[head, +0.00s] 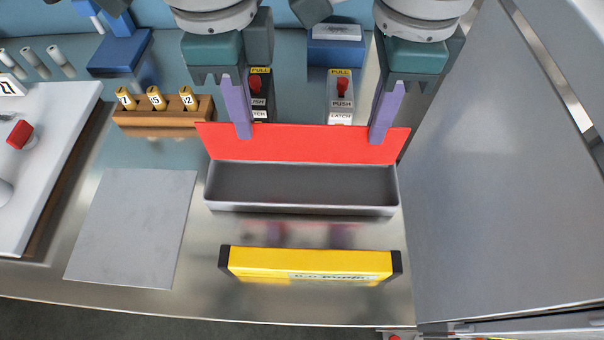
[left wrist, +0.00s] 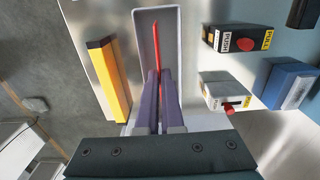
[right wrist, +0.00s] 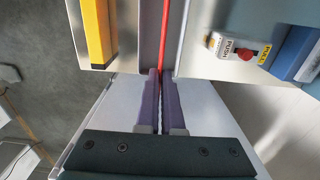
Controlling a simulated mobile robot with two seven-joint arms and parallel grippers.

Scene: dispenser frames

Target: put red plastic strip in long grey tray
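The red plastic strip (head: 300,144) is held on edge above the back of the long grey tray (head: 300,210), running along its length. My left gripper (head: 240,132) is shut on the strip near its left end. My right gripper (head: 380,138) is shut on it near its right end. In the left wrist view the strip (left wrist: 156,45) shows as a thin red line between the purple fingers (left wrist: 160,75). In the right wrist view the strip (right wrist: 166,35) runs up from the fingers (right wrist: 160,75). The inside of the tray that shows is empty.
A yellow box with black ends (head: 310,262) lies in front of the tray. A grey plate (head: 135,225) lies to the left. A wooden block (head: 165,112) with numbered yellow pegs and two push-pull switches (head: 341,95) stand behind. A large grey panel (head: 500,170) rises at right.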

